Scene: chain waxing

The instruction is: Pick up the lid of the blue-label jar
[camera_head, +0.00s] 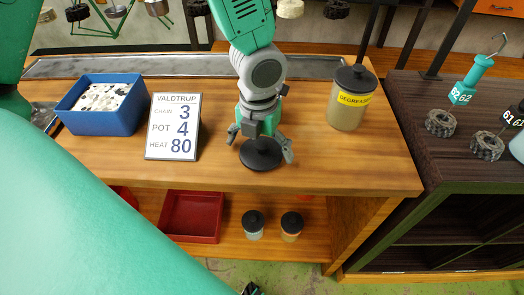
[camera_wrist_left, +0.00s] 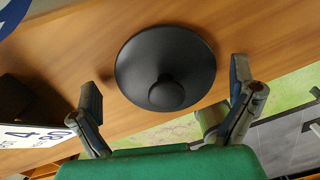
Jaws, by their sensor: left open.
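A round black lid (camera_head: 262,153) with a knob lies on the wooden bench, apart from any jar. It also shows in the left wrist view (camera_wrist_left: 165,68), knob toward the camera. My left gripper (camera_head: 261,141) is open and empty above the lid. In the wrist view its fingers (camera_wrist_left: 167,108) are spread on either side of the lid's near part, with gaps to the rim. No blue label shows on any jar in view, and I cannot tell from the frames which jar this lid belongs to.
A jar labelled DEGREASER (camera_head: 348,100) with yellow label and black lid stands right on the bench. A sign (camera_head: 173,125) and blue bin (camera_head: 98,118) stand left. Two small black-lidded jars (camera_head: 253,227) (camera_head: 291,228) and a red tray (camera_head: 190,216) sit on the lower shelf.

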